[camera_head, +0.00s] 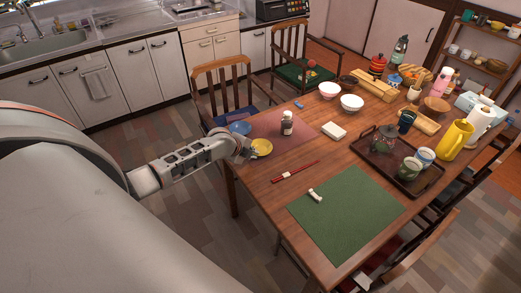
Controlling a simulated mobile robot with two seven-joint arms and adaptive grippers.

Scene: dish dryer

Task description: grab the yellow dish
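The yellow dish (263,148) lies near the left edge of the wooden table, at the edge of a reddish placemat (285,140). My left gripper (246,152) is at the dish's left side, very close to its rim. I cannot tell whether it touches the dish, and its fingers are too small and overlapped to show whether they are open or shut. My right gripper is not in view.
A dark bottle (287,124) stands right of the yellow dish. Red chopsticks (295,171), a green placemat (346,222) and a tray (375,168) with a teapot and cups lie farther right. White bowls (351,102) stand behind. A chair (222,80) stands at the table's far-left side.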

